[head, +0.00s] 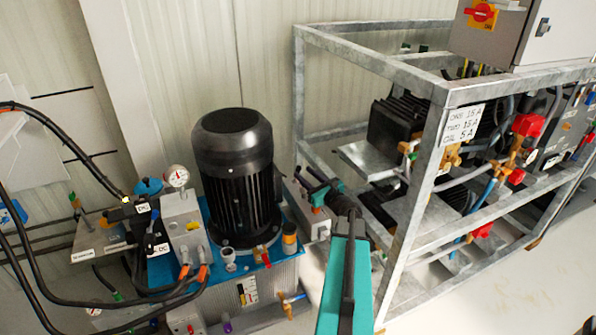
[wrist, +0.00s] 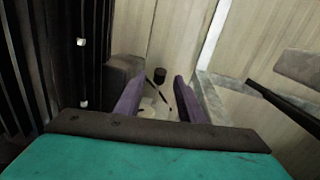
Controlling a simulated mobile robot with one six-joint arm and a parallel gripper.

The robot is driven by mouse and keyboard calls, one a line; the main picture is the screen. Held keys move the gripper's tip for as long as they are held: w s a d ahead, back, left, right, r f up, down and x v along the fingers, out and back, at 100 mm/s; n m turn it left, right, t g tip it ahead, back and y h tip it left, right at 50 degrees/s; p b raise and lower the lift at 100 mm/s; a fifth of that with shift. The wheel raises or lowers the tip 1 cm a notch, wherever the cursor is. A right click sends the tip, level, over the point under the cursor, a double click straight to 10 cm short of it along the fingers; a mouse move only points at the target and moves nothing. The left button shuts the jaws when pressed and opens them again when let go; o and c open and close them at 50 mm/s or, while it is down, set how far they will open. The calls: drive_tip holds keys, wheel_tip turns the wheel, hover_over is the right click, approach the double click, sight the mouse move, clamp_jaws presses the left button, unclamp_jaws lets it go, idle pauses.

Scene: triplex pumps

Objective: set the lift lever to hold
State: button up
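My gripper (head: 306,180) is in the middle of the head view, just right of the black motor and above a small grey box (head: 308,217). In the wrist view my gripper (wrist: 160,84) shows two purple fingers, open with a clear gap and nothing held. A small black knob (wrist: 160,75) shows in that gap, beyond the fingertips. A thin dark rod (wrist: 160,96) runs down and right below it. These look like the lift lever, but I cannot tell its setting or whether the knob and rod are joined. In the head view my gripper and the box hide or blur the lever.
The tall black motor (head: 233,170) on the blue-topped tank (head: 165,270) stands close at left. A galvanised frame (head: 415,190) with pumps stands close at right. Black hoses (head: 75,303) loop at far left. Bare floor (head: 520,290) lies at lower right.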

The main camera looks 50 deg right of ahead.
sight(300, 170)
drive_tip(key=shift+b+x, duration=0.35)
drive_tip(key=shift+x, duration=2.3)
clamp_jaws()
